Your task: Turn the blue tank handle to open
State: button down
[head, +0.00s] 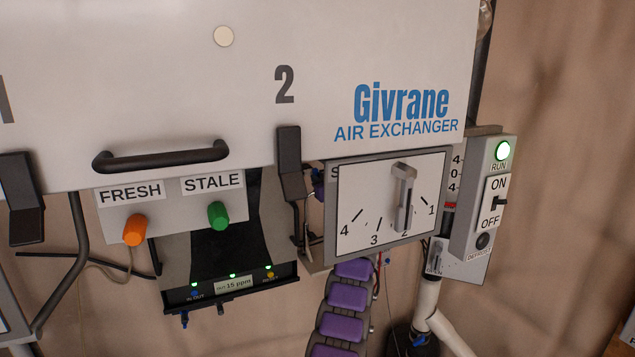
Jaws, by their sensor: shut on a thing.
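I cannot make out a blue tank handle for certain in the head view. A small dark blue part (318,186) shows at the left edge of the dial panel, mostly hidden behind it.
A white air exchanger cabinet (180,70) fills the top. Below it are an orange knob (135,230), a green knob (218,215), a numbered dial panel (360,190), a purple segmented strip (345,297) and an ON/OFF switch box (484,200) with its green RUN light lit.

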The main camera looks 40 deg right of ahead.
jog(key=shift+s+d+n+p, duration=0.15)
jog(key=shift+n+p, duration=0.25)
jog(key=shift+n, duration=0.7)
jog(key=shift+r, duration=0.1)
jog(key=shift+r+n+p, duration=0.15)
jog(key=shift+n+p, duration=1.95)
jog(key=shift+n, duration=0.1)
